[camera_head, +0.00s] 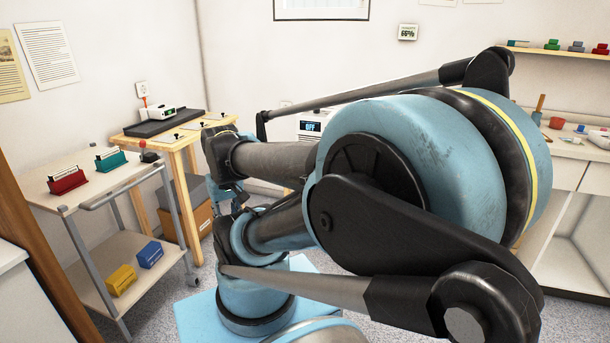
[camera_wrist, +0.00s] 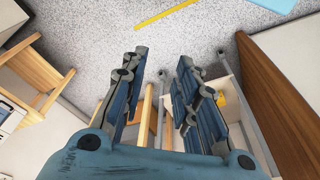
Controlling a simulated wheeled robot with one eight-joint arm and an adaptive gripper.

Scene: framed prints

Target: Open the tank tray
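A white appliance (camera_head: 312,125) with a dark display reading "OFF" stands by the back wall in the head view. My arm covers most of it, and I cannot make out a tank tray in either view. In the wrist view my gripper (camera_wrist: 163,57) has its two blue-grey fingers apart, with nothing between them. The gripper points down over the floor, with wooden legs and a cart behind the fingers. In the head view my arm fills the middle and the gripper is mostly hidden behind it.
A white cart (camera_head: 95,182) with card boxes stands at the left. A wooden table (camera_head: 181,139) with a black mat stands behind it, with a cardboard box (camera_head: 200,217) beneath. A wall display (camera_head: 407,32) reads 66%. A counter and shelf are at the right.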

